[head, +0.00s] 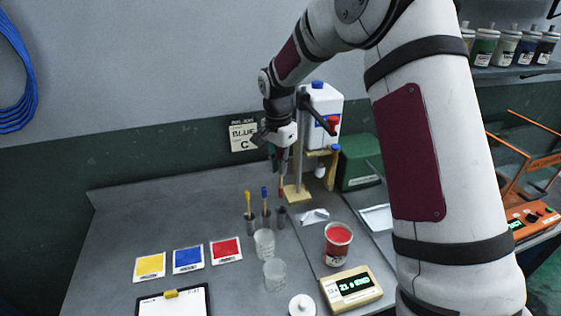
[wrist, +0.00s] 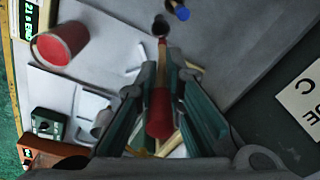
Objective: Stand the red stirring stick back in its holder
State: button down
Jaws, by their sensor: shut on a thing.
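The red stirring stick (wrist: 158,112), with a red grip and pale wooden shaft, is between the fingers of my gripper (wrist: 165,82), which is shut on it. In the head view my gripper (head: 282,158) is above the back of the bench, and the stick (head: 281,186) hangs roughly upright below it. Its holder (head: 281,217) is a small dark grey cup with no stick in it, right of the cups with the blue stick (head: 264,193) and yellow stick (head: 248,201). The stick's lower end appears just above the holder's dark mouth (wrist: 160,26); I cannot tell the exact gap.
Two clear cups (head: 264,243) stand in front of the holders. A red paint cup (head: 338,243) and a scale (head: 351,288) are to the right. A wooden-based stand (head: 297,194) with a white bottle (head: 322,105) is behind. The bench at left rear is clear.

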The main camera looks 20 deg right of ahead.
jog(key=shift+f+b, duration=0.7)
jog(key=shift+f, duration=4.85)
jog(key=c, duration=1.6)
grip_release()
jog(key=shift+s+a+r, duration=0.1)
jog(key=shift+r, duration=1.9)
jog(key=shift+s+a+r, duration=0.1)
jog(key=shift+r, duration=1.85)
jog(key=shift+s+a+r, duration=0.1)
jog(key=shift+r, duration=1.9)
